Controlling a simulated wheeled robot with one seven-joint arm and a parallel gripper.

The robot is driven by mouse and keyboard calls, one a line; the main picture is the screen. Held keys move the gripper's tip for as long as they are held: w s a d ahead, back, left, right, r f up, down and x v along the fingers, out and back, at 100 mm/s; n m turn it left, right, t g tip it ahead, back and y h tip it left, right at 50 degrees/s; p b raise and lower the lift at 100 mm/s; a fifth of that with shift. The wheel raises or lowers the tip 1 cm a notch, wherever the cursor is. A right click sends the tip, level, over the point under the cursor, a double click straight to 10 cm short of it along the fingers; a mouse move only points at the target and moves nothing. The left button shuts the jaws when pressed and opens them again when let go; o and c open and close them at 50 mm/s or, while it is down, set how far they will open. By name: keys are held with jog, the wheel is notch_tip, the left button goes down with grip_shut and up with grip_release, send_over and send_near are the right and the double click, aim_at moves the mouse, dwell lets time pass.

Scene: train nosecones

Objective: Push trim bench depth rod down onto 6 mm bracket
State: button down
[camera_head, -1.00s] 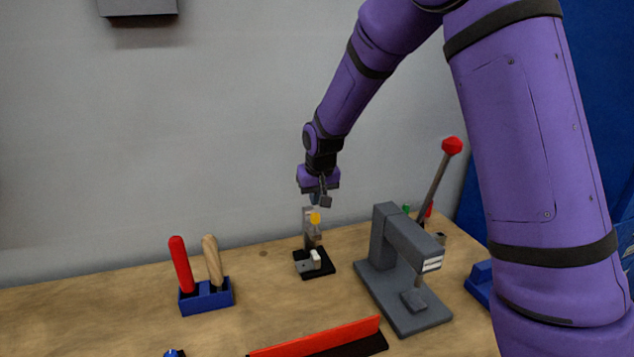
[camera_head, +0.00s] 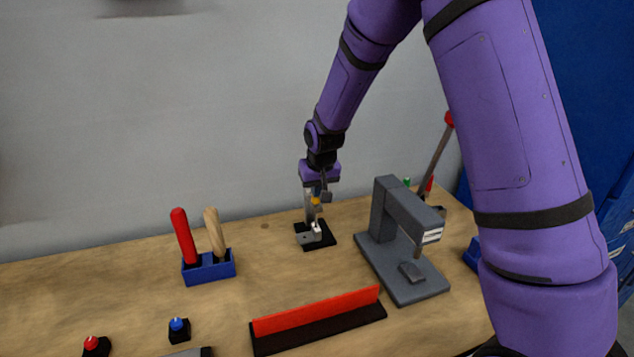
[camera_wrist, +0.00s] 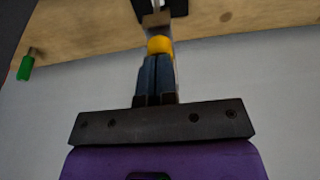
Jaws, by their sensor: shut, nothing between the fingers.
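The trim bench (camera_head: 328,240) is a small black base with a grey upright post, standing on the table near the back wall. The depth rod shows as a yellow-orange knob (camera_head: 315,201) at the upper part of the post; the knob also shows in the wrist view (camera_wrist: 159,45). A small pale block (camera_head: 317,230), possibly the 6 mm bracket, sits on the base below it. My gripper (camera_head: 323,196) points down right above the knob. In the wrist view its shut fingers (camera_wrist: 156,75) end at the knob, touching or nearly so. The rod's lower end is not clear.
A grey lever press (camera_head: 405,245) stands close on the right. A blue holder (camera_head: 208,268) with a red and a wooden handle is at the left. A red strip on a black base (camera_head: 318,312) lies in front, with a blue button (camera_head: 178,330) left of it.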

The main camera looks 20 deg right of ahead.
jog(key=shift+r, duration=0.1)
jog(key=shift+r, duration=0.3)
jog(key=v, duration=1.3)
jog(key=shift+w+r, duration=0.3)
jog(key=s+d+r+t, duration=0.1)
jog(key=s+d+r, duration=0.1)
jog(key=s+r, duration=0.5)
jog(key=s+d+r, duration=0.3)
jog(key=s+r, duration=0.1)
jog(key=s, duration=0.6)
jog(key=s+d+t, duration=0.1)
jog(key=s, duration=1.6)
jog(key=shift+s+d, duration=0.2)
jog(key=shift+d, duration=0.05)
